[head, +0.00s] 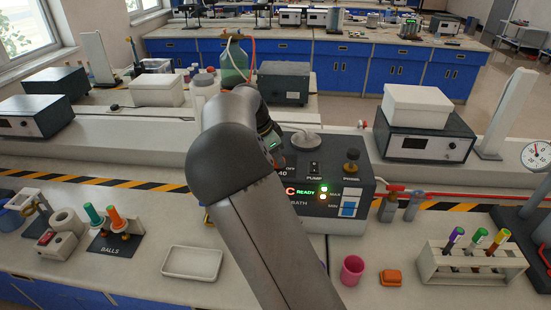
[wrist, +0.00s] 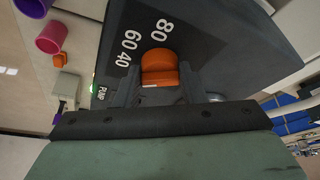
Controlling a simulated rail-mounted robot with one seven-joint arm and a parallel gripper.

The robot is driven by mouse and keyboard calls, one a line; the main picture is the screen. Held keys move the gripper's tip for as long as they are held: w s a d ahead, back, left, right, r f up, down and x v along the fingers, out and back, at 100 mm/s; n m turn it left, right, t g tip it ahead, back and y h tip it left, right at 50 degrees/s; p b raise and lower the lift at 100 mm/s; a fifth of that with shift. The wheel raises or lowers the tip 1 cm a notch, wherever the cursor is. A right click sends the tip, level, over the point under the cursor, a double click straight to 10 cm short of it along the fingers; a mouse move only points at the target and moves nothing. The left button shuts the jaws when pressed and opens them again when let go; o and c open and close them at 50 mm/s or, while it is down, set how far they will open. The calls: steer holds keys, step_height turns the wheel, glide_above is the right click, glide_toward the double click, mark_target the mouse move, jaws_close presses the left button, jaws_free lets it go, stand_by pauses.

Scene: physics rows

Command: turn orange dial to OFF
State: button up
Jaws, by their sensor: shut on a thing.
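The orange dial (wrist: 158,64) is on the dark top panel of a box (head: 345,185). In the wrist view my gripper (wrist: 160,82) has one finger on each side of the dial and is shut on it. The printed numbers 80, 60 and 40 show beside the dial. A small pale mark shows on the dial's near edge, partly cut off by my gripper. In the head view an OFF label (head: 290,168) shows just right of my arm. My arm hides most of the dial there, so I cannot tell its setting.
The same panel carries a pump switch (head: 315,168) and a dark knob with a brass base (head: 351,160). A pink cup (head: 352,270) and an orange block (head: 390,277) stand in front. A white tray (head: 192,262) lies left of my arm.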

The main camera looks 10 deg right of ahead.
steer(key=n+b, duration=0.1)
steer(key=n, duration=0.1)
steer(key=n+t+b, duration=0.1)
steer(key=n+b, duration=0.1)
steer(key=shift+s+d+f+t+y, duration=0.1)
steer(key=shift+s+t+y, duration=0.05)
steer(key=shift+t+y, duration=0.15)
steer(key=shift+s+n+t+y+b, duration=0.1)
steer(key=shift+n+t+y+b, duration=0.3)
steer(key=shift+n+b, duration=0.95)
steer(key=shift+n, duration=0.45)
steer(key=o, duration=1)
steer(key=shift+r, duration=0.25)
steer(key=v, duration=1.7)
steer(key=shift+s, duration=0.2)
